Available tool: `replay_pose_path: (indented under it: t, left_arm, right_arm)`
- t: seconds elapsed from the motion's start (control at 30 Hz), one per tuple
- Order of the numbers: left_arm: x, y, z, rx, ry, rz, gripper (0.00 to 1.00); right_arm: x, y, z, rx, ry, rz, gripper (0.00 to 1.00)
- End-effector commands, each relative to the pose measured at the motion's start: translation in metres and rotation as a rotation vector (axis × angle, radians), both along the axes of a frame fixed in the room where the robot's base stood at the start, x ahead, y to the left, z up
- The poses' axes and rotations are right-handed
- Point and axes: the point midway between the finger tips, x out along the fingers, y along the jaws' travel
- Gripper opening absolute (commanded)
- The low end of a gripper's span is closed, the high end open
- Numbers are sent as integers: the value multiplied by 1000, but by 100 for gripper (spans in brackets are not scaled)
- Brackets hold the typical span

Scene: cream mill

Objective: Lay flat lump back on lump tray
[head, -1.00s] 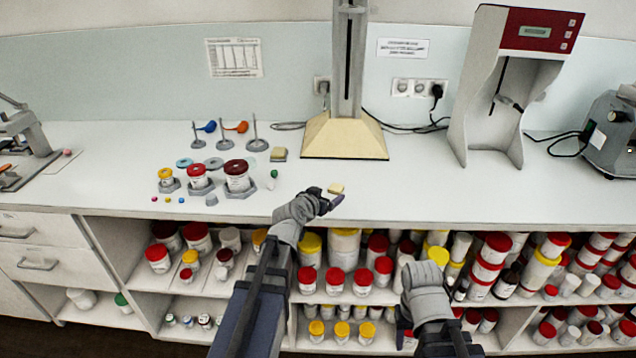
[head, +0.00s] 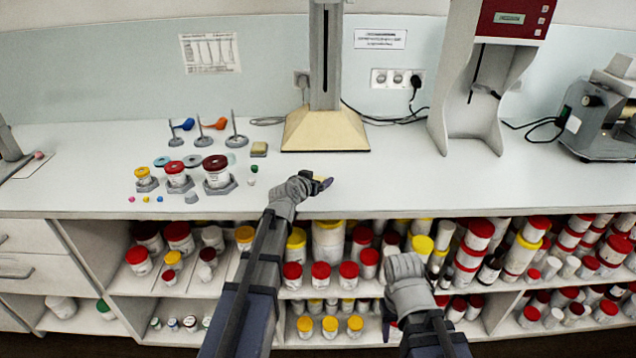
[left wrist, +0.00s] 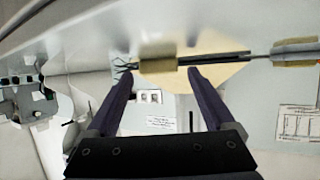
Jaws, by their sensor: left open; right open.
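A small pale yellow lump (head: 320,178) is near the bench's front edge, partly hidden by my left gripper (head: 323,184). In the left wrist view the lump (left wrist: 158,57) shows as a tan block between the tips of the dark, spread fingers of my left gripper (left wrist: 163,72). I cannot tell whether they touch it. A small grey tray with a yellowish top (head: 259,149), seemingly the lump tray, lies farther back and left on the bench. My right gripper (head: 388,320) is low in front of the shelves, away from the lump, its fingers mostly hidden.
Lidded jars (head: 217,172) in grey holders and funnel-like stands (head: 236,136) are left of the tray. A column on a cream base (head: 325,132) stands behind the lump. Shelves of jars (head: 328,242) lie under the bench edge. The bench right of the lump is clear.

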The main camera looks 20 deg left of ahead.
Motion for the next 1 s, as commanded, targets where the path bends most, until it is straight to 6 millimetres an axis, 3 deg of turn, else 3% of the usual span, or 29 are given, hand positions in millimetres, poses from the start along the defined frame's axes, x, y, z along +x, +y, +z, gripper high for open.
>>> replay_pose_path:
  t: [0.27, 1.0]
  left_arm:
    - [4, -1, -2, 0, 0, 0, 85]
    - [4, 0, -2, 0, 0, 1, 2]
  right_arm:
    - [0, 0, -2, 0, 0, 0, 50]
    - [0, 0, -2, 0, 0, 0, 50]
